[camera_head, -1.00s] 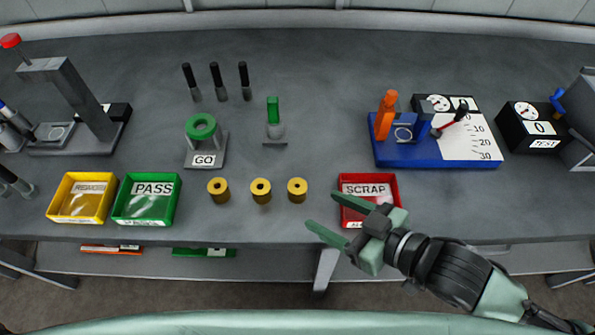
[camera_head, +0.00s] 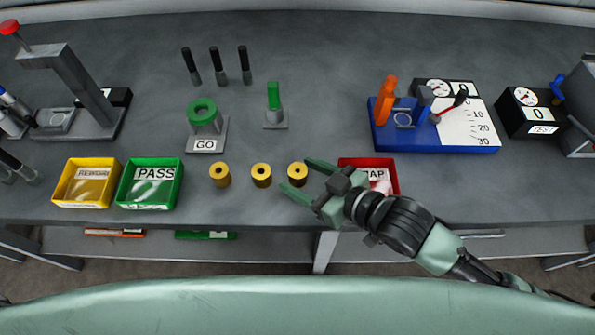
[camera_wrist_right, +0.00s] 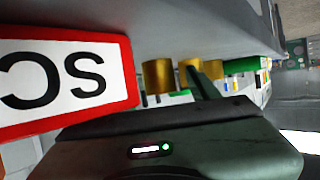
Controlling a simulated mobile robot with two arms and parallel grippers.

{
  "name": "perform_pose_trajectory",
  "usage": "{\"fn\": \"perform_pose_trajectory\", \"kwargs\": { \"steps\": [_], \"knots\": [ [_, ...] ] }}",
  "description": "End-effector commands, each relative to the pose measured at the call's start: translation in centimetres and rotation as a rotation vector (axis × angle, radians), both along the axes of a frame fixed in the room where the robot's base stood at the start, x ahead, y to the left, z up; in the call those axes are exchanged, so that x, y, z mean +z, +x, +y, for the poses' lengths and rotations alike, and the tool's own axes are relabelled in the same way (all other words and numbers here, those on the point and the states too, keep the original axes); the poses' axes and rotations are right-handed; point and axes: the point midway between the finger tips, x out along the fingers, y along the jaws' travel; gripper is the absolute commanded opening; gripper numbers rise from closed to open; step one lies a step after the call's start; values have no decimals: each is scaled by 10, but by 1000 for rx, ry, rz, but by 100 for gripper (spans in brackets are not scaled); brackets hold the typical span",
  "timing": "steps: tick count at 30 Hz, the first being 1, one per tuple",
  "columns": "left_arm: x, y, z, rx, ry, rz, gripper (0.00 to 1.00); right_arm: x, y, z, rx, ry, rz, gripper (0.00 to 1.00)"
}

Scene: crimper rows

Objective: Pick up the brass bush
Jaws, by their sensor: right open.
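Three brass bushes stand in a row on the grey bench: a left one (camera_head: 220,175), a middle one (camera_head: 261,175) and a right one (camera_head: 298,170). My right gripper (camera_head: 295,175) is open, its two green fingers pointing left, with the tips on either side of the right bush in the head view. I cannot tell whether they touch it or are still above it. The right wrist view shows one brass bush (camera_wrist_right: 158,77) clearly and another brass one (camera_wrist_right: 187,72) partly behind a dark green finger. My left gripper is not in view.
The red SCRAP tray (camera_head: 353,162) lies under my right wrist, partly hidden. Green PASS tray (camera_head: 150,205) and yellow tray (camera_head: 75,203) stand to the left. A GO gauge (camera_head: 206,146) and a green-handled plug (camera_head: 274,118) stand behind the bushes. A blue fixture (camera_head: 432,142) is back right.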

Motion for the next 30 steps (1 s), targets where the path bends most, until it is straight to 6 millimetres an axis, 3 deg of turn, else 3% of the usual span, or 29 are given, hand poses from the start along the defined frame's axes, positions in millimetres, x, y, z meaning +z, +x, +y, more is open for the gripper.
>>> {"fn": "perform_pose_trajectory", "kwargs": {
  "steps": [2, 8, 22, 26, 30],
  "knots": [
    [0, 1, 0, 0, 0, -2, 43, 0, 0, 0, 0, 0, 0, 56],
    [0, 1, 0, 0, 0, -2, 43, 0, 0, 0, 0, 0, 0, 0],
    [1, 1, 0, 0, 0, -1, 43, 11, 1, 0, 0, 3, -6, 0],
    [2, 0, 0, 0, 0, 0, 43, 28, 0, 0, 1, 4, -6, 0],
    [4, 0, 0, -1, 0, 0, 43, 62, 1, 0, 2, 6, -10, 0]
  ]
}}
